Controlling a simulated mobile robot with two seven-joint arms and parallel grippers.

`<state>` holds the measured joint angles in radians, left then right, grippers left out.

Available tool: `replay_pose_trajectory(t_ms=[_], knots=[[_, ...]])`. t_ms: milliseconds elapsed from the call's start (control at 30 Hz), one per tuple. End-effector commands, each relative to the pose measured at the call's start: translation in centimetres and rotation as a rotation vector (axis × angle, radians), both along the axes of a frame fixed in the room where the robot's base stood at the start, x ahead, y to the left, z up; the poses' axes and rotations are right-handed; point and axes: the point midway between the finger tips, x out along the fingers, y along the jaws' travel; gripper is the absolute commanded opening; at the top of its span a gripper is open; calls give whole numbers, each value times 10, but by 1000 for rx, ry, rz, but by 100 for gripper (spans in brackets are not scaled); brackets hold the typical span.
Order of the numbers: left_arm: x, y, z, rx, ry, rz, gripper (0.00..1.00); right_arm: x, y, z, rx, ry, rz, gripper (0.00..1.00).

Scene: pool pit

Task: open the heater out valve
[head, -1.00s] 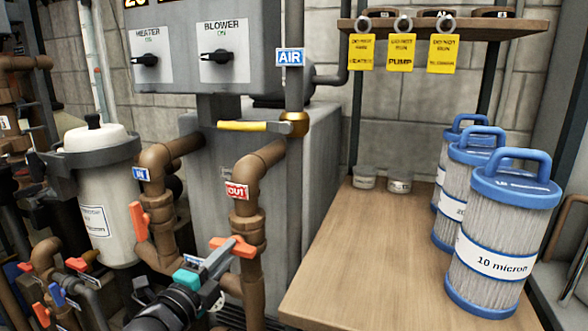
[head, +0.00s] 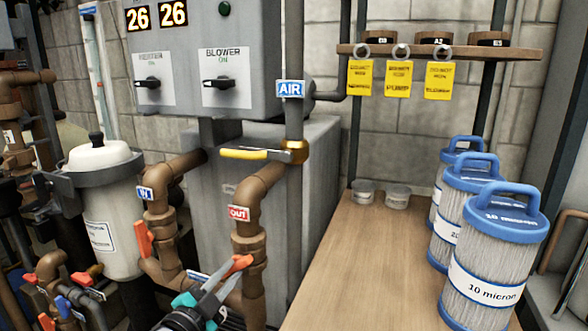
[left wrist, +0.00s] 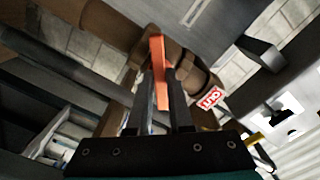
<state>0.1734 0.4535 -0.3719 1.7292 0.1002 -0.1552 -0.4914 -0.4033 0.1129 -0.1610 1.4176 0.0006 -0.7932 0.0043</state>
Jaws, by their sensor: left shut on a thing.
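The heater out valve is on the brown pipe below the red OUT tag (head: 238,214). Its orange handle (head: 239,264) slants up to the right across the pipe. My left gripper (head: 222,279) comes in from below and is shut on this handle. In the left wrist view the orange handle (left wrist: 158,72) stands between the two fingers (left wrist: 162,108), and the OUT tag (left wrist: 209,98) is to their right. The valve body is partly hidden behind the gripper. My right gripper is not in view.
The IN pipe (head: 160,205) with its orange handle (head: 142,240) stands close on the left. A yellow-handled air valve (head: 245,154) is above. A wooden table (head: 345,250) with filter cartridges (head: 490,265) is on the right. A white canister (head: 105,210) stands at left.

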Motion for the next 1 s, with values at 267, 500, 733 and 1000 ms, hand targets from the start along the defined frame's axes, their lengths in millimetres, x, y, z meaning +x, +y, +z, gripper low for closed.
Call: replay_pose_trajectory(t_ms=[267,500,733,1000], knots=[[0,0,2,-207,77,0,0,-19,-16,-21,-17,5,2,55],[0,0,1,-408,151,2,0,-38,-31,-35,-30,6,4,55],[0,0,1,-645,237,1,0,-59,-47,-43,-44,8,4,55],[0,0,0,-871,317,1,0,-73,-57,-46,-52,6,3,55]])
